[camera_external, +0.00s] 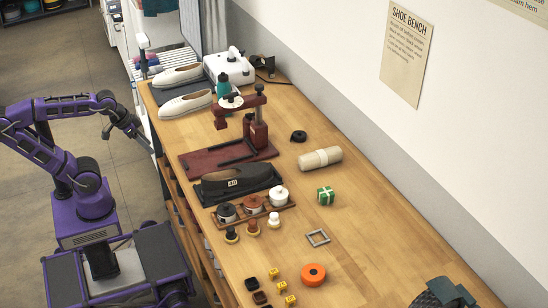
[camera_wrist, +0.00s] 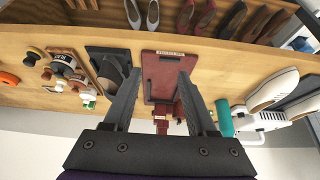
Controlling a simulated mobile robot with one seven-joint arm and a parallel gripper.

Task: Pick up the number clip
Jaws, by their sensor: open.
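I cannot tell for certain which thing is the number clip. Several small yellow pieces with dark marks (camera_external: 282,287) lie at the bench's near end. A small pale tag with dark figures (camera_external: 232,183) sits on a dark shoe (camera_external: 258,178) in a black tray (camera_external: 210,200). The shoe also shows in the wrist view (camera_wrist: 112,70), left of my fingers. My gripper (camera_external: 146,142) is open and empty, off the bench's left edge and apart from these things. In the wrist view my open fingers (camera_wrist: 160,78) frame a red stand base (camera_wrist: 160,88).
The red press stand (camera_external: 258,130) rises behind the shoe tray. A wooden rack of tins (camera_external: 240,213), a grey square frame (camera_external: 318,238), an orange ring (camera_external: 313,270) and a green box (camera_external: 325,195) stand nearby. Pale shoes (camera_external: 185,104) lie at the far end. The right side has free room.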

